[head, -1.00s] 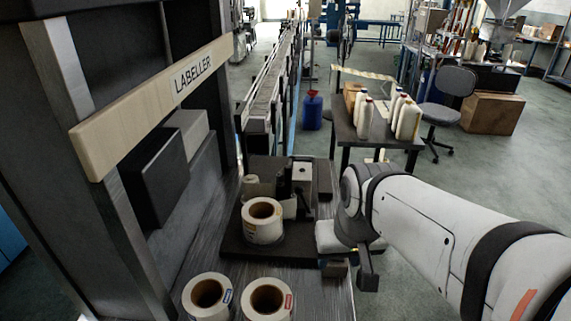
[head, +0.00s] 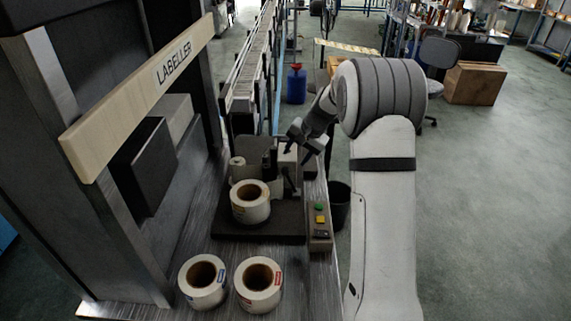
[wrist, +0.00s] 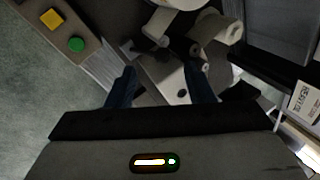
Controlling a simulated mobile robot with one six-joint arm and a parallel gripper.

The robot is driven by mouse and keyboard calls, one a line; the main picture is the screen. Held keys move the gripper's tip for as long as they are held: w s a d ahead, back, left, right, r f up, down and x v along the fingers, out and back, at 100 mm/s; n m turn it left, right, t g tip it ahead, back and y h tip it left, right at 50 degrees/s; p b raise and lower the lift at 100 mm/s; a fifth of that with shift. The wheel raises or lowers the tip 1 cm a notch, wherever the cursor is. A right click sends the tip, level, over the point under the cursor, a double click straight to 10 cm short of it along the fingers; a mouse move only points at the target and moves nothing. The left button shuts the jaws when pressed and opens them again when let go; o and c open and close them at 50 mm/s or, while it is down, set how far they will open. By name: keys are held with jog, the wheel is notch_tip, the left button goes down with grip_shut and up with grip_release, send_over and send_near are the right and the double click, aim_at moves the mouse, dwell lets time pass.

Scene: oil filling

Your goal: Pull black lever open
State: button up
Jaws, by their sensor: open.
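The labeller's small head unit stands on a dark base plate (head: 230,226), with a white block (head: 287,158) and black parts around it. A slim black piece, likely the black lever (head: 288,184), shows beside the label roll (head: 250,204). In the wrist view a dark bar with a round end (wrist: 182,46) lies just beyond the fingers; it may be the same lever. My gripper (head: 295,158) is open and empty over the white block. In the wrist view its two fingers (wrist: 161,86) stand apart on either side of that block. I cannot tell whether they touch anything.
A control box with green and yellow buttons (head: 319,222) sits right of the base plate. Two more label rolls (head: 203,281) (head: 258,283) stand at the front. The labeller frame (head: 130,61) rises on the left. A dark bin (head: 339,208) stands right of the table.

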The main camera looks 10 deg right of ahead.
aim_at(287, 169)
jog(key=shift+m, duration=0.4)
jog(key=x, duration=0.3)
jog(key=w+d+p+x, duration=0.1)
jog(key=x, duration=0.3)
jog(key=w+p+x, duration=0.1)
jog(key=x, duration=0.2)
jog(key=shift+w+d+f, duration=0.1)
jog(key=shift+w+f, duration=0.1)
jog(key=shift+c, duration=0.2)
grip_shut()
